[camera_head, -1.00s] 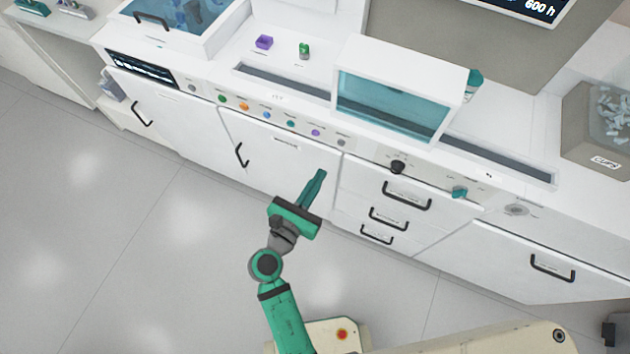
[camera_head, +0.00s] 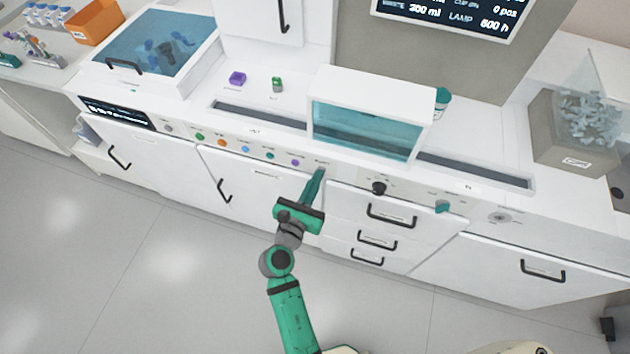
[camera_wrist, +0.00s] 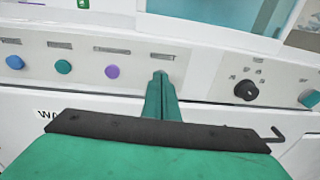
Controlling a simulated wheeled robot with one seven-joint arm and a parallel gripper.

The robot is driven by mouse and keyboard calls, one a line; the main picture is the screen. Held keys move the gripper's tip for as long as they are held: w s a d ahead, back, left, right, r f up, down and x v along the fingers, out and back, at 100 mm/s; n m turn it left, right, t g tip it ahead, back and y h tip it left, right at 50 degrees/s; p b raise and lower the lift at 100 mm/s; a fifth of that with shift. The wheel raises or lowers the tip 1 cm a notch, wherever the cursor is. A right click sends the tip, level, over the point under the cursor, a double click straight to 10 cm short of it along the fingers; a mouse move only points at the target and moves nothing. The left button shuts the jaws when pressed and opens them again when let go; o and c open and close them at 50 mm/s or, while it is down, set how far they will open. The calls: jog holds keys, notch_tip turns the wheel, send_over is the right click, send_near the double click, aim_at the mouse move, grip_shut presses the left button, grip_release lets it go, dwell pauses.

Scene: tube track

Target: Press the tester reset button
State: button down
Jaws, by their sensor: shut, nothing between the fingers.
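A row of round buttons runs along the white front panel (camera_wrist: 210,78). In the wrist view I see a blue button (camera_wrist: 14,62), a teal button (camera_wrist: 64,67) and a purple button (camera_wrist: 112,72), each under a small label too blurred to read. My gripper (camera_head: 318,174) is shut and empty, its teal fingers pointing at the panel just right of the purple button (camera_head: 295,162). In the wrist view the fingertips (camera_wrist: 160,76) lie just below another label (camera_wrist: 162,57). They hide the grey button at that spot; I cannot tell whether they touch it.
Right of the fingers are a black knob (camera_head: 379,188) and a teal knob (camera_head: 442,208). Below are drawers with black handles (camera_head: 390,216) and a cabinet door (camera_head: 245,190). A glass-fronted hood (camera_head: 365,130) stands on the counter above. The floor (camera_head: 130,270) at left is clear.

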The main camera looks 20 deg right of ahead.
jog(key=v, duration=1.3)
jog(key=shift+a, duration=0.2)
dwell(0.3)
jog(key=shift+w, duration=0.1)
dwell(0.6)
